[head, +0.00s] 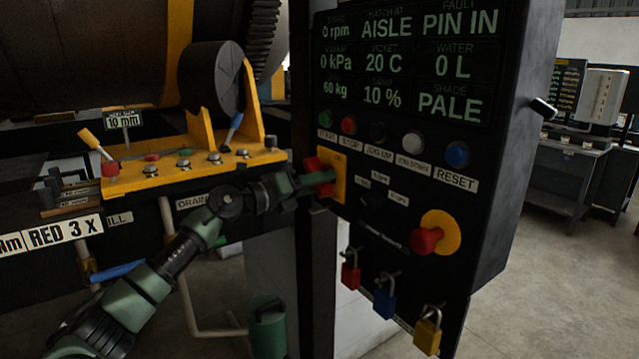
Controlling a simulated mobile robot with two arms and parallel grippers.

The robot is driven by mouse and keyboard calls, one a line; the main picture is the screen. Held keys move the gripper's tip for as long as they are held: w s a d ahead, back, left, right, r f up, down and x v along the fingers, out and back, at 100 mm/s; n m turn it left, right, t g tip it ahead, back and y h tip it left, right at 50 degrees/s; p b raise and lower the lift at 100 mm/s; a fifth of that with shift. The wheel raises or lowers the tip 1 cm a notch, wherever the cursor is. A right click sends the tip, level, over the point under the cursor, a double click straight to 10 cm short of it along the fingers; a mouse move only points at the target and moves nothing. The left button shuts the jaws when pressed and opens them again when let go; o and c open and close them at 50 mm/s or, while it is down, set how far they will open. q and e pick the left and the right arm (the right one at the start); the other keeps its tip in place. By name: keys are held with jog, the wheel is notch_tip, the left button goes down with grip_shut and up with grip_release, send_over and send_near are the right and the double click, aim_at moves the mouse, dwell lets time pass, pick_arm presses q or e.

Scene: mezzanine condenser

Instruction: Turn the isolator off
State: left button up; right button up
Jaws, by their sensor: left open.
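The isolator is a red handle (325,188) on a yellow plate (338,166) at the left edge of the dark control panel (480,180). My left gripper (322,178) is open at the red handle, with a dark green finger crossing in front of it. Red shows above and below that finger. I cannot tell whether the fingers touch the handle, and the gripper hides part of it. My right gripper is not in view.
A red mushroom button (425,241) on a yellow disc sits lower right on the panel. Red (350,270), blue (384,297) and yellow (428,331) padlocks hang below. A row of push buttons is above. A yellow valve bracket (160,178) stands left.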

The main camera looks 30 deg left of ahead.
pick_arm(q)
jog(key=b+v, duration=0.4)
jog(key=v, duration=0.3)
jog(key=shift+s, duration=0.4)
jog(key=shift+a, duration=0.15)
